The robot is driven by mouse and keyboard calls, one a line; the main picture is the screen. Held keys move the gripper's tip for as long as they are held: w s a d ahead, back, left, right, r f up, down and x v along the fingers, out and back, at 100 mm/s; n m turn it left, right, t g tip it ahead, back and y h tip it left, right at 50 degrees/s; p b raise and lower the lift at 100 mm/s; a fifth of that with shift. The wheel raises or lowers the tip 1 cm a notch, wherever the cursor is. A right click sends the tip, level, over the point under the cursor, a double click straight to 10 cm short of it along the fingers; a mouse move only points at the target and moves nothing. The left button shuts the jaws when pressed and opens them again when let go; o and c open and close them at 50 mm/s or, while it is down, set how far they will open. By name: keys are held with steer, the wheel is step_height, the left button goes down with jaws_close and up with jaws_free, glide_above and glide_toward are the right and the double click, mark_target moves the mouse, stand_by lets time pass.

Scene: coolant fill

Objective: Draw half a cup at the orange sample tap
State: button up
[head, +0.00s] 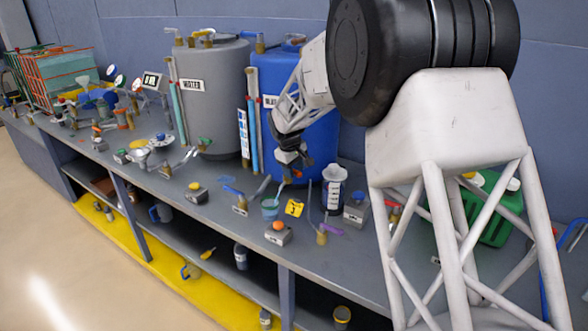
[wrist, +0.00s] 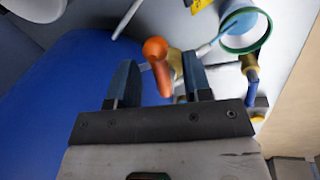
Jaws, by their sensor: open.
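The orange sample tap's handle (wrist: 160,62), with a ball-shaped end, lies between the two fingers of my open gripper (wrist: 160,75) in the wrist view. I cannot tell whether either finger touches it. In the head view my gripper (head: 290,160) points down in front of the blue tank, and the orange part (head: 297,173) shows just below it. A light-blue cup with a green rim (head: 270,208) stands on the bench below and left of the gripper. The cup (wrist: 246,28) also shows at the upper right in the wrist view. Its fill level is unclear.
The blue tank (head: 268,90) stands close behind my gripper, with a grey tank (head: 212,95) to its left. A yellow card (head: 294,208), a box with an orange button (head: 278,233) and a white graduated container (head: 334,188) crowd the bench near the cup.

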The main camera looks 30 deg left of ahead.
jaws_close()
steer(key=shift+w+d+n, duration=0.1)
steer(key=shift+w+n, duration=0.1)
steer(key=shift+n, duration=0.5)
steer(key=shift+w+n, duration=0.2)
steer(key=shift+n, duration=0.5)
jaws_free()
step_height(320, 180, up, 8)
steer(key=s, duration=0.1)
steer(key=shift+s+f, duration=0.15)
steer(key=shift+s, duration=0.1)
